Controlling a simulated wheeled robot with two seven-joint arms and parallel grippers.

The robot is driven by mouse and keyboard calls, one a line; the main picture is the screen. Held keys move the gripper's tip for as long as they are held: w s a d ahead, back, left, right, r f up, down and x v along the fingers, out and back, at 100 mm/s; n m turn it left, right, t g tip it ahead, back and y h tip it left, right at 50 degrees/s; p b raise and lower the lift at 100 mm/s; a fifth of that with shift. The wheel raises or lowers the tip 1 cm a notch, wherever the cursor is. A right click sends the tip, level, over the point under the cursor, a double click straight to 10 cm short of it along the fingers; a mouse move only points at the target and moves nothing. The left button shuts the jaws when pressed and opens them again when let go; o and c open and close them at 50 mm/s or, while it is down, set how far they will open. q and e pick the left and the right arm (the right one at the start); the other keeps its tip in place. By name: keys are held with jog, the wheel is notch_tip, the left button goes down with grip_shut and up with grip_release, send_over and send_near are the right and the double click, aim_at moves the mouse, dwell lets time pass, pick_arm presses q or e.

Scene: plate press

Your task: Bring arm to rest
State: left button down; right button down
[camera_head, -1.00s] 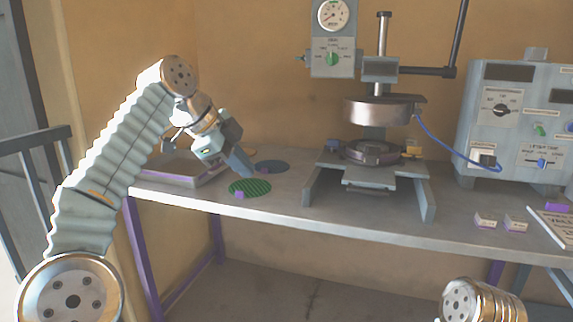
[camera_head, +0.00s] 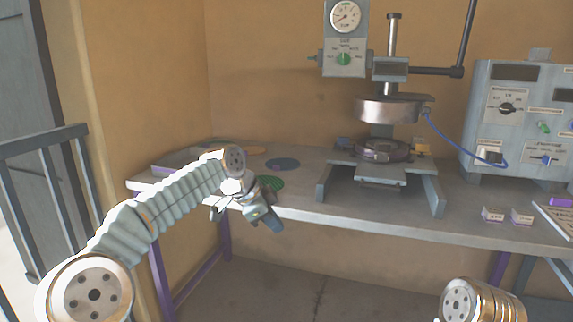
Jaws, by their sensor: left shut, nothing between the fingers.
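My left arm (camera_head: 165,205) comes in from the lower left, bent low at the front of the table. My left gripper (camera_head: 275,226) is shut and empty, pointing down to the right at the table's front edge. A green striped disc (camera_head: 270,183) lies on the table just behind it, partly hidden by my arm. Of my right arm only a round metal joint (camera_head: 480,302) shows at the bottom right; its gripper is not in view.
The table (camera_head: 330,215) holds a press (camera_head: 388,110), a control box (camera_head: 520,120), a blue disc (camera_head: 283,164), a grey tray (camera_head: 178,160) and small labelled blocks (camera_head: 507,216). A railing (camera_head: 45,180) stands at the left. The floor in front is clear.

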pick_arm(q)
jog(key=s+f+n+g, duration=0.1)
jog(key=s+f+n, duration=0.2)
jog(key=f, duration=0.8)
jog(key=s+f+n, duration=0.3)
jog(key=f, duration=0.8)
jog(key=s+f+n+g, duration=0.1)
jog(key=s+f+n, duration=0.15)
jog(key=f, duration=0.85)
jog(key=s+a+f+n, duration=0.2)
jog(key=s+f+n, duration=0.1)
jog(key=s, duration=0.5)
jog(key=s+a+f+n+y, duration=0.1)
jog(key=s+a+f+n, duration=0.2)
jog(key=s+f, duration=0.3)
jog(key=s+a+f+n, duration=0.2)
jog(key=s+f, duration=0.3)
jog(key=s, duration=0.6)
jog(key=shift+a+n+g, duration=0.3)
jog(key=shift+n+g, duration=0.1)
jog(key=shift+n, duration=0.45)
jog(key=shift+s+f, duration=0.1)
